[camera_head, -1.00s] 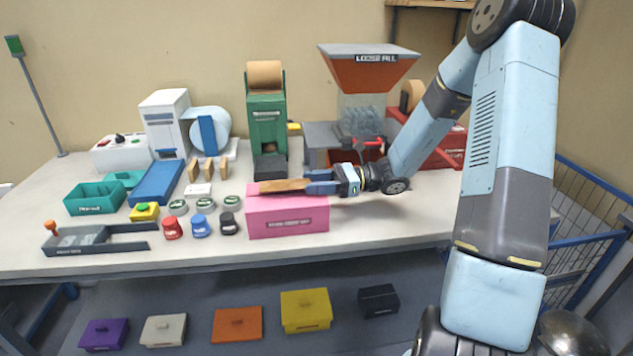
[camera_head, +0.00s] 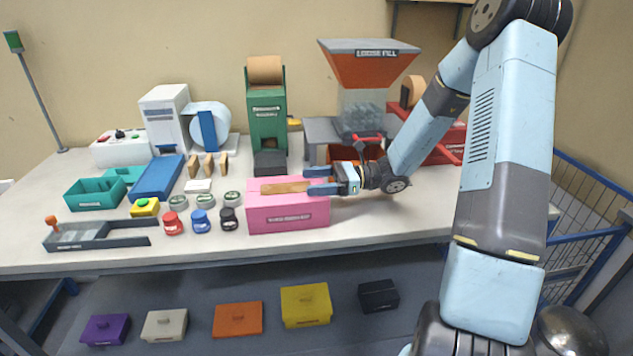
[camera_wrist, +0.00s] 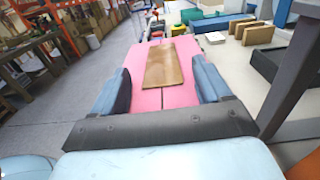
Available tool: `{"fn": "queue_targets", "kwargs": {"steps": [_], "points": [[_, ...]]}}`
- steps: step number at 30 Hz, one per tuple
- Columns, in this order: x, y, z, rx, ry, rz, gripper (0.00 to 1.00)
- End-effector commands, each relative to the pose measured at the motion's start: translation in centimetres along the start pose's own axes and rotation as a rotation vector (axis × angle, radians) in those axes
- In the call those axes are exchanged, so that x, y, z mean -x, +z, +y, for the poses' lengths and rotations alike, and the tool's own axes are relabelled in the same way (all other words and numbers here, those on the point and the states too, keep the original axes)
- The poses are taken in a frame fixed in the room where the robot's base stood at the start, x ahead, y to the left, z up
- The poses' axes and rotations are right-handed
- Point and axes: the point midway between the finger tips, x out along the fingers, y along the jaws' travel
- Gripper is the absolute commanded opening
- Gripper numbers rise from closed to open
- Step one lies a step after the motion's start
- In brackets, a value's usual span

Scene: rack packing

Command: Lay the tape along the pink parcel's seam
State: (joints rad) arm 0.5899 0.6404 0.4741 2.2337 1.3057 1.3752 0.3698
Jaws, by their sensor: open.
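The pink parcel (camera_head: 289,211) stands closed on the bench near its front edge. A brown strip of tape (camera_head: 284,187) lies on its top. In the wrist view the tape (camera_wrist: 168,63) lies lengthwise on the pink top, over the line of the dark seam (camera_wrist: 163,97), which shows at its near end. My gripper (camera_head: 318,181) is at the parcel's right end, level with its top. In the wrist view its blue fingers (camera_wrist: 160,88) are spread apart on either side of the parcel's top, and neither touches the tape.
Red, blue and black-lidded jars (camera_head: 200,223) stand left of the parcel. A green tape dispenser (camera_head: 267,120) and the loose-fill hopper (camera_head: 368,70) stand behind. Free bench (camera_head: 400,218) lies to the right.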

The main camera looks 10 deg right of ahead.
Motion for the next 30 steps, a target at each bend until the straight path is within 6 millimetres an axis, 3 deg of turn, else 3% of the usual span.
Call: {"fn": "queue_targets", "kwargs": {"steps": [7, 11, 24, 30], "points": [[0.2, 0.0, 0.0, 0.0, -0.001, 0.0, 0.77], [1.4, 0.0, 0.0, 0.0, -0.002, 0.0, 0.77], [9.7, -0.1, -0.1, 0.0, -0.003, 0.001, 0.77], [12.5, -0.2, -0.1, 0.0, -0.002, 0.0, 0.77]]}}
